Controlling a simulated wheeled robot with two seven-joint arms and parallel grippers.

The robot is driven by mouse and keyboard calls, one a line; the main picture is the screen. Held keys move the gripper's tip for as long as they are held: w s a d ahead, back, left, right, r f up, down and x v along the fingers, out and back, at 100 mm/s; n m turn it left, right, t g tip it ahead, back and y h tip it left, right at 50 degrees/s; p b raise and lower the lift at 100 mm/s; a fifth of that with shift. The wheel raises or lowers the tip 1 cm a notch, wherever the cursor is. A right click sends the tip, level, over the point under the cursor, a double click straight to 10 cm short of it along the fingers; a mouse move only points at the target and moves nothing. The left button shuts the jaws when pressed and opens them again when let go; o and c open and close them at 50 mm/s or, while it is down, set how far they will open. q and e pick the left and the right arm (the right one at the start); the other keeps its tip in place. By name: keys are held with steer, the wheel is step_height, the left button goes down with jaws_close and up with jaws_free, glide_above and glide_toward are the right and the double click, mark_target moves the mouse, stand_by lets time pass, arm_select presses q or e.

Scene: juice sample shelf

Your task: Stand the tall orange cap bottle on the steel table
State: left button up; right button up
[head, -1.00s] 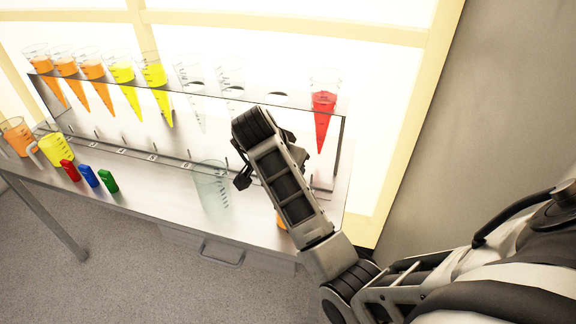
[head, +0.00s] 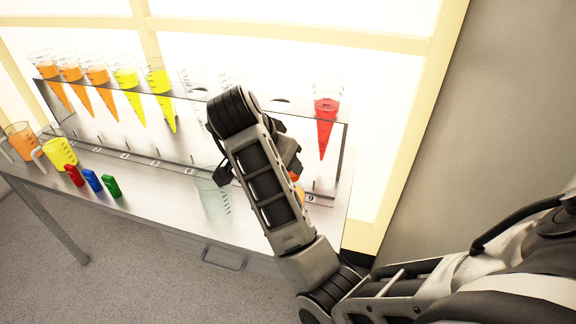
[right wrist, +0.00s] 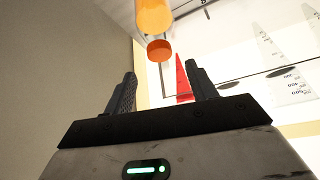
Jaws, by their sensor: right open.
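The tall orange cap bottle (right wrist: 153,14) shows at the top of the right wrist view, with its orange cap (right wrist: 159,50) towards my right gripper. In the head view only small orange bits of it (head: 298,190) show beside my arm; the rest is hidden. My right gripper (right wrist: 161,84) is open and empty, its fingers apart, with the cap in line with the gap but beyond the tips. In the head view my right arm covers most of this gripper. The steel table (head: 150,188) runs below the rack. My left gripper is not in view.
A clear beaker (head: 212,195) stands left of my arm. Orange (head: 20,140) and yellow (head: 60,153) jugs and small red, blue and green items stand at the left. A wall is at the right.

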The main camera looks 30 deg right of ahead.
steer(key=p+v, duration=0.1)
steer(key=v, duration=0.3)
stand_by(0.4)
